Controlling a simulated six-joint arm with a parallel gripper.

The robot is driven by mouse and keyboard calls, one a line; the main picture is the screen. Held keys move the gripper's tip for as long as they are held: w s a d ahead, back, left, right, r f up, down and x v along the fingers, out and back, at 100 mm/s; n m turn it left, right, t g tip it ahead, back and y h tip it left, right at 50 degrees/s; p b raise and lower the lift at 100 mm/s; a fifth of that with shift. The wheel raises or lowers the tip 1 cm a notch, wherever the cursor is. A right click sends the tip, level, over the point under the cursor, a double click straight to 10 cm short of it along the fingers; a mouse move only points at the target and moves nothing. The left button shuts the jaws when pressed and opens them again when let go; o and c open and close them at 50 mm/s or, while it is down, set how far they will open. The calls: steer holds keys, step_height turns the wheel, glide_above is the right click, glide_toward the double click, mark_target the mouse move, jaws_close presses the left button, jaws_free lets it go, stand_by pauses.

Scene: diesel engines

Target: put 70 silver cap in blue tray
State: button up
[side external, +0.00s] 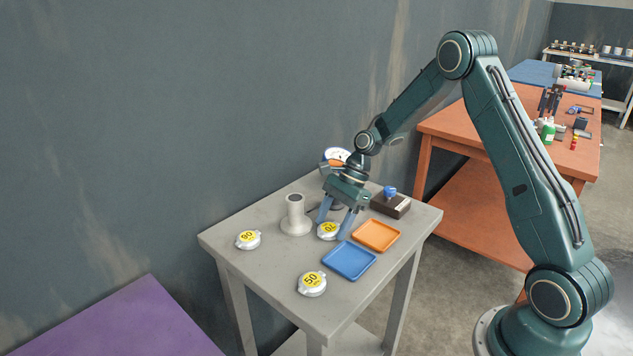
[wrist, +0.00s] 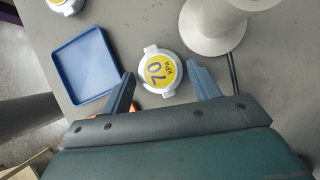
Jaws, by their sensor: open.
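The silver cap with a yellow disc marked 70 (wrist: 160,70) lies on the grey table, and in the side view (side external: 328,232) it sits between my gripper's fingers. My gripper (wrist: 163,82) is open, with one finger on each side of the cap. I cannot tell whether the fingers touch it. In the side view my gripper (side external: 335,226) points down over the table. The blue tray (side external: 349,261) is empty and lies in front of the cap. In the wrist view the blue tray (wrist: 84,66) is left of the cap.
An orange tray (side external: 376,235) is beside the blue one. A cap marked 50 (side external: 311,284) and one marked 90 (side external: 248,240) lie on the table. A pale flanged cylinder (side external: 295,214) stands close to the gripper. A dark box with a blue knob (side external: 390,203) is at the right.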

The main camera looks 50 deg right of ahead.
mark_target(333, 226)
steer(key=shift+c, duration=0.4)
steer(key=c, duration=0.8)
steer(key=shift+r, duration=0.1)
steer(key=shift+r, duration=4.9)
